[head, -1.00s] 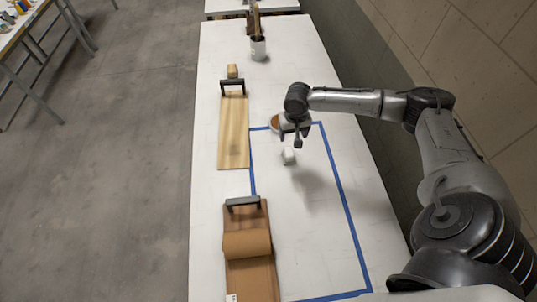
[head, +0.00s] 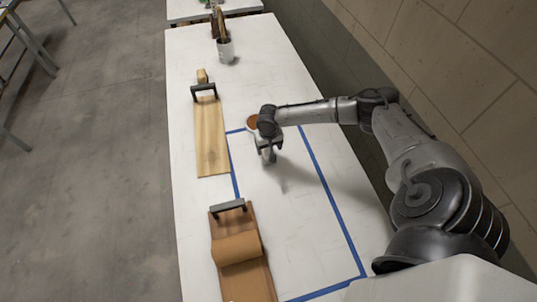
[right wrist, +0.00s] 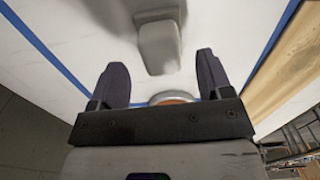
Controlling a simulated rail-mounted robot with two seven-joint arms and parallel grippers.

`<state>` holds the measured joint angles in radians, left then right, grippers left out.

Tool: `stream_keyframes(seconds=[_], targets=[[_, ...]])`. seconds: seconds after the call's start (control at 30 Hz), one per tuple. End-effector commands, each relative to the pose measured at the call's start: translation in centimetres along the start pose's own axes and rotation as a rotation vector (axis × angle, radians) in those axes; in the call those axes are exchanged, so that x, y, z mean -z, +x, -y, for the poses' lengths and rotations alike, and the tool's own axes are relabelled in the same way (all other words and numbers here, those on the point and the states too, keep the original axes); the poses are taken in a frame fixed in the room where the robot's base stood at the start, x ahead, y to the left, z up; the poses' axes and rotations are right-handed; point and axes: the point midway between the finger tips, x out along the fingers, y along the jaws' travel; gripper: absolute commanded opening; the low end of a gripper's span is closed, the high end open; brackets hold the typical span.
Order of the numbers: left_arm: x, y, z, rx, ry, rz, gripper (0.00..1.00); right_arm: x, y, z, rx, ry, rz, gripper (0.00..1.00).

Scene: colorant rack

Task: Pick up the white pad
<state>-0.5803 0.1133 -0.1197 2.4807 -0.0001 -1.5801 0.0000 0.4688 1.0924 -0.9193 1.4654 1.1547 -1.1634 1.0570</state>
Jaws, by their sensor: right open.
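The white pad (right wrist: 158,45) shows in the right wrist view as a small pale block on the white table, just beyond the gap between my right fingers. In the head view it is mostly hidden behind my right gripper (head: 267,152). The right gripper is open, its two dark fingers apart with nothing between them, and it points down close over the pad inside the blue taped outline. My left gripper is not in view.
A round dish with brown contents (head: 252,121) stands just behind the right gripper. A light wooden board (head: 210,135) and a brown board with a roll (head: 238,250) lie to the left. A white cup (head: 225,49) stands farther back. The taped area's front is clear.

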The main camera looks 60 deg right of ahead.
Motion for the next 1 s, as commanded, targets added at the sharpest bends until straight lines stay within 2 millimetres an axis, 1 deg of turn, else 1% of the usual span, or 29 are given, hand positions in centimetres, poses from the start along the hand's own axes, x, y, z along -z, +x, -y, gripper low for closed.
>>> stream_keyframes(seconds=[0.03,0.1,0.23,0.33,0.57,1.0], targets=[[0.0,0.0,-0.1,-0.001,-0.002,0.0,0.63,-0.1,0.8,0.2,0.001,0.0,0.001,0.72],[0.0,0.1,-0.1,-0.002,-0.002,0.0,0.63,-0.1,1.6,0.1,0.001,0.001,0.001,0.72],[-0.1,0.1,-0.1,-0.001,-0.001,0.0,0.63,-0.1,2.7,0.1,0.001,0.001,0.0,0.72],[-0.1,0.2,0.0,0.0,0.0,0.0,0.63,-0.1,3.0,0.1,0.0,0.0,0.0,0.72],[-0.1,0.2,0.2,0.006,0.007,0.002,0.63,-0.1,3.0,0.1,0.0,0.0,0.0,0.71],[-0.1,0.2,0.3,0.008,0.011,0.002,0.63,-0.1,3.0,0.1,0.0,0.0,0.0,0.29]])
